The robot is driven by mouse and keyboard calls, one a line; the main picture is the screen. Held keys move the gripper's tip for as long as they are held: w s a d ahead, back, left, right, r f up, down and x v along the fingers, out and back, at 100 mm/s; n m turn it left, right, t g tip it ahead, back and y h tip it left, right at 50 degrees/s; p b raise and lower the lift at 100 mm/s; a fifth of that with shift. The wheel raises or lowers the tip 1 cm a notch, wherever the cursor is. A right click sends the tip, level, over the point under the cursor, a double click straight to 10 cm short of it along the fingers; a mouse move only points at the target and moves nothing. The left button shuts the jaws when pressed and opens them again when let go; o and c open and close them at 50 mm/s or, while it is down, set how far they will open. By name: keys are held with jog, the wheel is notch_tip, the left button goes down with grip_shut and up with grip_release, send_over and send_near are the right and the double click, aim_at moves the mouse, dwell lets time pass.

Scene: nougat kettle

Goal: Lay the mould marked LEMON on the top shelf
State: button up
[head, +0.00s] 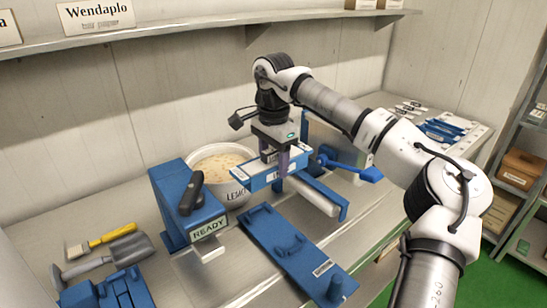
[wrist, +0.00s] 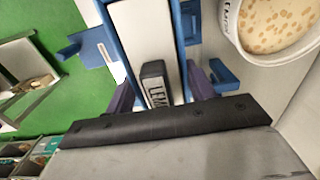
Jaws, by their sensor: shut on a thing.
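My gripper (head: 281,160) is shut on a blue, pale-topped mould (head: 262,179) and holds it beside the kettle and over the blue stand. In the wrist view, my purple fingers (wrist: 163,98) sit on either side of a dark grip (wrist: 153,73) whose label reads "LEM…", the rest being hidden. I cannot tell whether the mould is clear of the stand beneath. A wall shelf (head: 170,27) runs along the top of the head view. A shelf rack (head: 509,187) stands at the right; its top is cut off.
A blue post with a READY sign (head: 208,228) and a blue plate (head: 290,250) are in front. A brush (head: 112,235) and scoop (head: 130,249) lie left. Boxes (head: 97,16) stand on the wall shelf.

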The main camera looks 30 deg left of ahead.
jog(key=s+d+b, duration=0.3)
jog(key=s+d, duration=0.1)
jog(key=d, duration=0.7)
jog(key=shift+d, duration=0.4)
jog(key=shift+s+r, duration=0.1)
dwell(0.3)
jog(key=shift+s+d+b, duration=0.25)
jog(key=shift+s+d, duration=0.1)
jog(key=shift+d, duration=0.6)
jog(key=shift+s+d+b, duration=0.2)
jog(key=shift+s+d, duration=0.1)
jog(key=shift+d, duration=0.6)
jog(key=shift+d, duration=0.1)
jog(key=s+d+b, duration=0.1)
jog(key=s+d, duration=0.2)
jog(key=d, duration=0.5)
jog(key=shift+d+b, duration=0.2)
jog(key=shift+b, duration=0.1)
